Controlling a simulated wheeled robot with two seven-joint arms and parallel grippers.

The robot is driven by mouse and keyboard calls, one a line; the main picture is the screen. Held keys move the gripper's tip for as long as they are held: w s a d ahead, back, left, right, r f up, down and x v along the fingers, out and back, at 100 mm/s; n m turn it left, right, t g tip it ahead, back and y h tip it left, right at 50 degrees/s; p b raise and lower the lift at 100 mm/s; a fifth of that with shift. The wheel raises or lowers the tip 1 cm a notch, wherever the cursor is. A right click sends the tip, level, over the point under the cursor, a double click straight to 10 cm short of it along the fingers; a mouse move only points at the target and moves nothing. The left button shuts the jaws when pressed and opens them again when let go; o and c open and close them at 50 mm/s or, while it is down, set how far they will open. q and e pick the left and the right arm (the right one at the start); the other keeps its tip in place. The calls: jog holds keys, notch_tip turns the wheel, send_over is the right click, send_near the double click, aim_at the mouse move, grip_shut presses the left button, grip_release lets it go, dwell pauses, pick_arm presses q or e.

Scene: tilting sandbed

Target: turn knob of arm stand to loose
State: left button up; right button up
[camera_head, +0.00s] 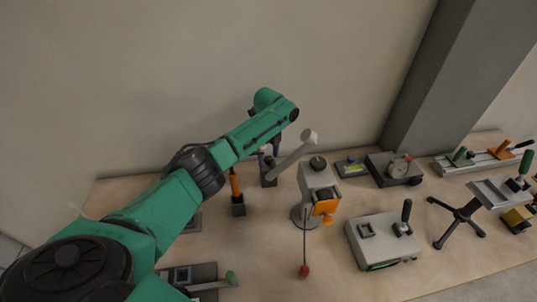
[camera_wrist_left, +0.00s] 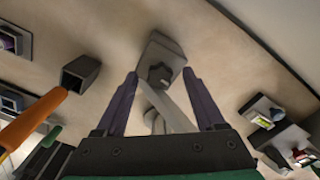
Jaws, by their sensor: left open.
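The arm stand (camera_head: 268,180) is a grey block at the back of the table, left of centre. Its light grey arm (camera_head: 292,160) tilts up to the right and ends in a pale round tip (camera_head: 309,136). In the left wrist view the stand (camera_wrist_left: 155,48) carries a dark knob (camera_wrist_left: 160,75). My left gripper (camera_head: 273,151) is over the stand and partly hides it in the head view. In the left wrist view the left gripper (camera_wrist_left: 160,74) is open, with its purple fingers on either side of the knob. Contact cannot be told. My right gripper is out of view.
An orange-handled tool in a dark socket (camera_head: 238,210) stands left of the stand. A grey pedestal device (camera_head: 316,175) with a cord and red ball (camera_head: 304,271) stands close on the right. A lever box (camera_head: 375,245) and gauge block (camera_head: 393,170) are farther right.

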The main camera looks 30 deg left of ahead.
pick_arm(q)
grip_shut()
jog(key=shift+r+n, duration=0.1)
jog(key=shift+n, duration=0.2)
jog(key=n+p, duration=0.1)
jog(key=n, duration=0.2)
jog(key=shift+n, duration=0.3)
jog(key=n+p, duration=0.1)
jog(key=n, duration=0.4)
jog(key=n+p, duration=0.1)
jog(key=n, duration=0.4)
jog(key=shift+n, duration=0.4)
jog(key=n, duration=0.4)
jog(key=shift+w+a+n+p, duration=0.1)
jog(key=shift+n+p, duration=0.2)
jog(key=shift+n, duration=0.1)
